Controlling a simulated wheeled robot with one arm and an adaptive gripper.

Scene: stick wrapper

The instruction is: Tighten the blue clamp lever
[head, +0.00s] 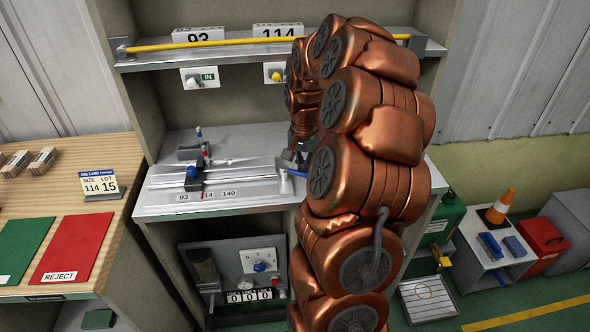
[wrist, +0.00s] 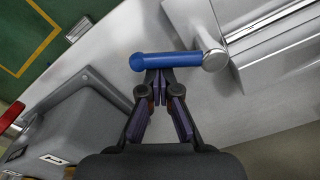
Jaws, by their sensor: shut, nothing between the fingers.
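The blue clamp lever (wrist: 172,61) lies across the upper middle of the wrist view, its right end on a round metal pivot (wrist: 215,60). In the head view the blue lever (head: 292,172) shows beside a grey metal bracket (head: 284,183) at the right end of the bench fixture, partly hidden by my arm. My gripper's dark body (head: 296,152) is just behind it there.
The metal workbench (head: 160,210) carries a scale marked 93, 114 and 140 and a slider with a blue knob (head: 191,173). A shelf with a yellow bar (head: 215,38) hangs above. In the wrist view a grey box (wrist: 80,130) stands left of my gripper.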

